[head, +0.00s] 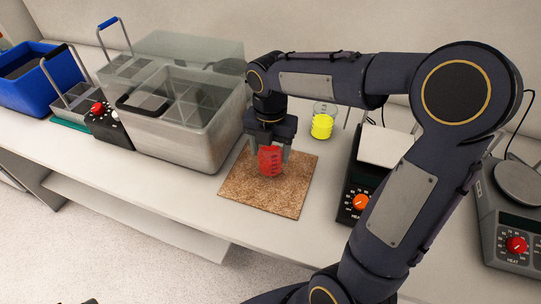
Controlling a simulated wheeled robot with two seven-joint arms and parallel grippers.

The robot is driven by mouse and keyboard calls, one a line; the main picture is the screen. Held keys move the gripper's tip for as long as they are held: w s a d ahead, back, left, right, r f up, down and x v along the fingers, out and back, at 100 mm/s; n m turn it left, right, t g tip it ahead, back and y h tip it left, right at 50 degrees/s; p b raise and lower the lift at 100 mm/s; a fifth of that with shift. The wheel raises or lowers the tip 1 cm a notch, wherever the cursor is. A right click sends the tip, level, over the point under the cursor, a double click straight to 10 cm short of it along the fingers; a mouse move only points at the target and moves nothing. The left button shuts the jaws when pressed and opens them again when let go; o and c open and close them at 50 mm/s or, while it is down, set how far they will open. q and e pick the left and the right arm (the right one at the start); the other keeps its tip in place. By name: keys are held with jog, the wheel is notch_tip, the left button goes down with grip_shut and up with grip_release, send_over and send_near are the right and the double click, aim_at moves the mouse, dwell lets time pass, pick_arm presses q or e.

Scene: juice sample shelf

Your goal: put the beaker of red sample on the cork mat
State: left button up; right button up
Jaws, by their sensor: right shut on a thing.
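The beaker of red sample (270,161) is upright at the upper middle of the cork mat (287,199). I cannot tell whether its base touches the mat or hangs just above it. My right gripper (270,148) points down from above and is shut on this beaker, with a finger on each side of it. The brown square cork mat lies on the white bench, and nothing else stands on it. My left gripper is not in view.
A beaker of yellow sample (322,126) stands behind the mat to the right. Hotplates (358,202) stand on the right. A large clear-walled bath (184,134) stands left of the mat, and a blue bin (30,88) is at far left.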

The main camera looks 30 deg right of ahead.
jog(key=shift+f, duration=1.35)
jog(key=shift+f, duration=0.2)
jog(key=o, duration=1.1)
jog(key=shift+o, duration=0.2)
jog(key=shift+r, duration=0.15)
